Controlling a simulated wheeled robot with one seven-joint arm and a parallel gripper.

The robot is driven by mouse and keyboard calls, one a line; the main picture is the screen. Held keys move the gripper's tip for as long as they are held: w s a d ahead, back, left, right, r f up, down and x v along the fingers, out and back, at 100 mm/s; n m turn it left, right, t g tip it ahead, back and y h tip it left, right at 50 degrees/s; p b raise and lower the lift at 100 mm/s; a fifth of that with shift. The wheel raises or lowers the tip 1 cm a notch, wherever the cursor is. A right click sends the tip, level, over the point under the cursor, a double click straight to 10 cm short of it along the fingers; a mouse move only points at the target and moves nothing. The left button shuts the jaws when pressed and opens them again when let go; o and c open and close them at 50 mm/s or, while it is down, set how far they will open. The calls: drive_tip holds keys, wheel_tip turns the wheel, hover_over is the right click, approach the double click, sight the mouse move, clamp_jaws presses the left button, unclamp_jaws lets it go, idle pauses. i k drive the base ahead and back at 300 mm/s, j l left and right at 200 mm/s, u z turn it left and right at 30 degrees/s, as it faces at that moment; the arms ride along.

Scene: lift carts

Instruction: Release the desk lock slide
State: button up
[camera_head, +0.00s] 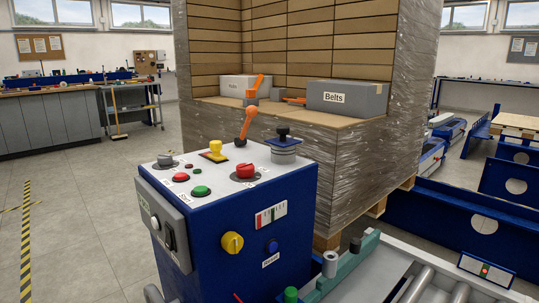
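The blue control desk (215,242) stands in the middle foreground with a white sloping top (215,192). A grey plate (158,222) on its left side carries a round pale knob (155,223) and a dark slot with a small light piece (169,237). The small print is unreadable, so I cannot tell for sure which part is the lock slide or its position. My gripper is not in view.
A wrapped pallet load (345,165) with a grey "Belts" box (347,98) stands close behind the desk. A roller conveyor (430,282) and blue panels (455,225) fill the right. The floor at the left (80,220) is open, with yellow-black tape (26,240).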

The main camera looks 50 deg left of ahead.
sight(216, 146)
drive_tip(key=u, duration=2.25)
